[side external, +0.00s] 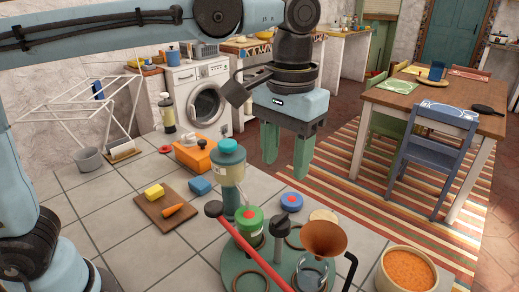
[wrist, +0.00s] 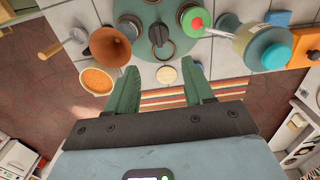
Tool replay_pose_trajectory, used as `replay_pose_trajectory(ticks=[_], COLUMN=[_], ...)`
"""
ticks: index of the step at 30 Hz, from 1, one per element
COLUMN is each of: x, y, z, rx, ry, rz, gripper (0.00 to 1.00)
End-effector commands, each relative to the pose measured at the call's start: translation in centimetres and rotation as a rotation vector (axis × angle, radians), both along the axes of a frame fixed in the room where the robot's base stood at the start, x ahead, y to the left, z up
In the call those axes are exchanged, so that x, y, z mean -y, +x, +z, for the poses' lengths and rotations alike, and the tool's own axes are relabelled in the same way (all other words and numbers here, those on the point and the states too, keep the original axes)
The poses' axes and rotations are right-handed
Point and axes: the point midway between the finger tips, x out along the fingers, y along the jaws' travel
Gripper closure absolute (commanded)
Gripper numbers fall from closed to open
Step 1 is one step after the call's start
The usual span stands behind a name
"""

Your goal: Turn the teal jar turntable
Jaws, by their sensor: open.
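The teal turntable (side external: 232,262) is a flat round disc at the bottom of the side view, partly cut off by the frame edge; it also shows at the top of the wrist view (wrist: 172,14). It carries a green-lidded jar (side external: 249,218), a dark upright knob (side external: 291,202) and loose rings. A red rod (side external: 255,254) crosses in front of it. My gripper (side external: 286,165) is open and empty, its green fingers pointing down above and behind the turntable. In the wrist view, the dark knob (wrist: 158,34) lies ahead of the open fingers (wrist: 162,82), apart from them.
A copper funnel (side external: 324,238) stands at the turntable's right, near an orange-filled bowl (side external: 408,268). A tall teal-capped bottle (side external: 230,170) stands close behind the turntable's left. A cutting board (side external: 158,214), blue block (side external: 200,187) and orange box (side external: 194,157) lie left. A blue-and-red lid (side external: 292,200) lies behind.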

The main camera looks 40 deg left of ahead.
Motion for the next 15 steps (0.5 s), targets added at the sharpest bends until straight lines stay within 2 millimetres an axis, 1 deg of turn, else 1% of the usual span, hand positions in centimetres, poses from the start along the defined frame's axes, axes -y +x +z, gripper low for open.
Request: replay_pose_trajectory(ticks=[1,3,7,11,15], x=[0.1,0.2,0.2,0.2,0.2], y=[-0.4,-0.6,-0.6,-0.6,-0.6], z=[0.2,0.2,-0.6,-2.3,-4.5], rx=[0.007,0.012,0.013,0.012,0.012], ry=[-0.002,-0.004,-0.004,-0.004,-0.003], rz=[-0.001,0.000,0.000,0.000,0.000], gripper=[0.48,0.48,0.48,0.48,0.48])
